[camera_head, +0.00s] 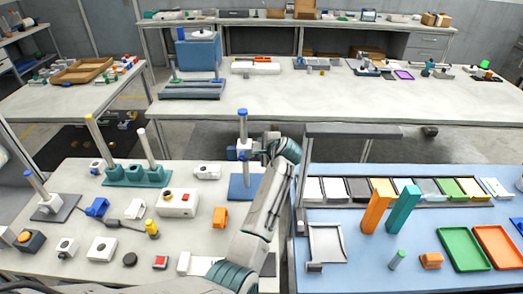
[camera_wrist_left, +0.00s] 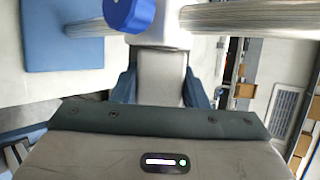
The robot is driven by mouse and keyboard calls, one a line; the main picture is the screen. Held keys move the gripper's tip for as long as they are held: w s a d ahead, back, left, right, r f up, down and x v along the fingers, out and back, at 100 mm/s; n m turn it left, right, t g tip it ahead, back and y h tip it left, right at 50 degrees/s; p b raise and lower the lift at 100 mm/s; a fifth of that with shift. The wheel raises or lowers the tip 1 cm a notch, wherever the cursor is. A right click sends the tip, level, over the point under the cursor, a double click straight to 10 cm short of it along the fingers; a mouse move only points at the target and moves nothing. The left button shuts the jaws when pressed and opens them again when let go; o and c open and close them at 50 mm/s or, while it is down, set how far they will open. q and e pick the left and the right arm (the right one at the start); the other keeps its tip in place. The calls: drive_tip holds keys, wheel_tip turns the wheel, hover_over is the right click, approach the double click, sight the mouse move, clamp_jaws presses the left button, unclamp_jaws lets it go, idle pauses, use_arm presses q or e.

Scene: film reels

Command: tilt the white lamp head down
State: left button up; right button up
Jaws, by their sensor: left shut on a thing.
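The lamp stand has a blue base plate (camera_head: 240,188), an upright metal post and a blue cap on top. A white lamp head (camera_head: 243,147) sits on the post partway up. In the left wrist view the lamp head (camera_wrist_left: 160,62) reaches from the post towards my gripper, beside a blue knob (camera_wrist_left: 130,12). My left gripper (camera_head: 256,147) comes from the right of the post. Its two dark fingers (camera_wrist_left: 160,82) are shut on the lamp head from both sides. The exact tilt of the head is hard to tell. My right gripper is not in view.
A white-and-grey box with a red button (camera_head: 177,204) and an orange block (camera_head: 220,217) stand left of my arm. The blue table (camera_head: 350,270) on the right holds a grey frame (camera_head: 353,131), leaning orange and teal pieces and trays.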

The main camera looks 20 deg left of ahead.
use_arm(q)
drive_tip(key=shift+f+t+b, duration=0.2)
drive_tip(key=shift+t+b, duration=0.3)
drive_tip(key=shift+t, duration=0.1)
drive_tip(key=o, duration=1)
drive_tip(key=shift+r, duration=0.15)
